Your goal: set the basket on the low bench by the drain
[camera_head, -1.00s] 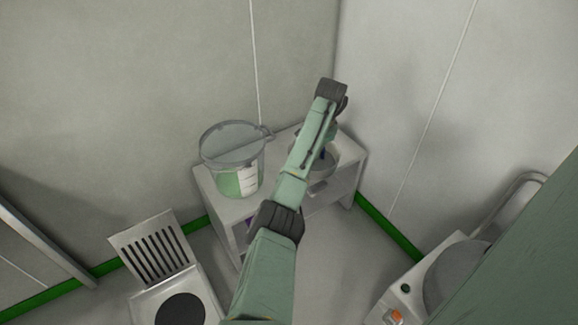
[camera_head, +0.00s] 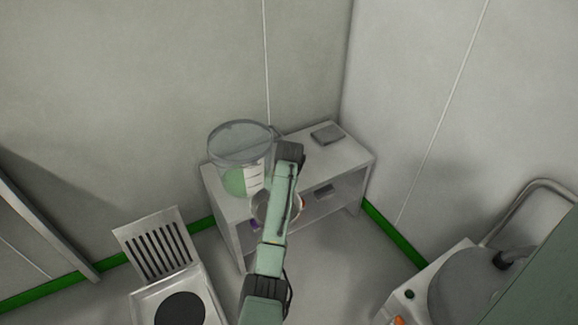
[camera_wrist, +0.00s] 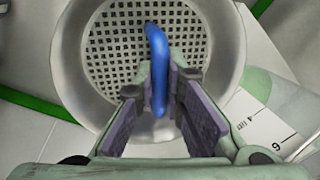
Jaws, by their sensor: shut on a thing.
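A round metal basket (camera_wrist: 115,50) with a perforated floor and a blue handle (camera_wrist: 157,50) fills the top of the wrist view. My gripper (camera_wrist: 160,88) is shut on the blue handle, one pad on each side. In the head view the basket (camera_head: 260,207) shows only in part beside my arm, at the front of a grey two-level bench (camera_head: 351,156) in the corner. My arm hides the gripper there. I cannot tell the gap between basket and bench. I cannot tell which fixture is the drain.
A large clear vessel (camera_head: 238,158) with green contents and a scale stands on the bench's left end. A small grey block (camera_head: 327,134) lies toward its back right. A slotted plate (camera_head: 155,247) stands at lower left behind a unit with a dark disc (camera_head: 180,309). Equipment (camera_head: 455,285) stands at lower right.

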